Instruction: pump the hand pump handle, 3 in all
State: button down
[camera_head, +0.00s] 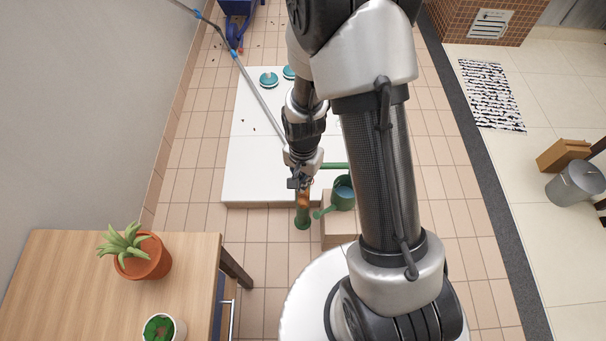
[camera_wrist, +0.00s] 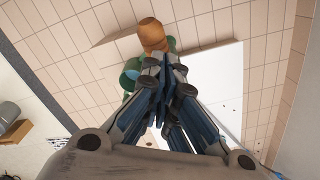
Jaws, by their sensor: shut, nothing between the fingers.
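The green hand pump (camera_head: 302,217) stands at the front edge of the white slab, with an orange-brown handle grip (camera_head: 303,199). A green spout bar (camera_head: 335,166) runs to the right behind it. The grip also shows in the wrist view (camera_wrist: 152,34), just beyond my fingertips. My gripper (camera_head: 299,184) is shut and empty, pointing down close above the grip. In the wrist view my gripper (camera_wrist: 166,65) overlaps the grip's lower edge; I cannot tell whether they touch. My fingers hide part of the pump.
A wooden table (camera_head: 60,275) with a potted aloe (camera_head: 142,256) and a small potted plant (camera_head: 163,328) is at the lower left. A blue-grey pole (camera_head: 258,98) leans across the white slab (camera_head: 243,165).

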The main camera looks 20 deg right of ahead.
jog(key=shift+r+p, duration=2.05)
jog(key=shift+r, duration=0.9)
notch_tip(320, 180, up, 16)
jog(key=s+n+t+b, duration=0.2)
jog(key=s+n, duration=0.1)
jog(key=n, duration=0.1)
jog(key=s+r+n+t+b, duration=0.2)
jog(key=s+r+n, duration=0.3)
jog(key=s+r, duration=0.4)
jog(key=s, duration=0.3)
jog(key=shift+r+n+t, duration=0.3)
jog(key=shift+r, duration=0.1)
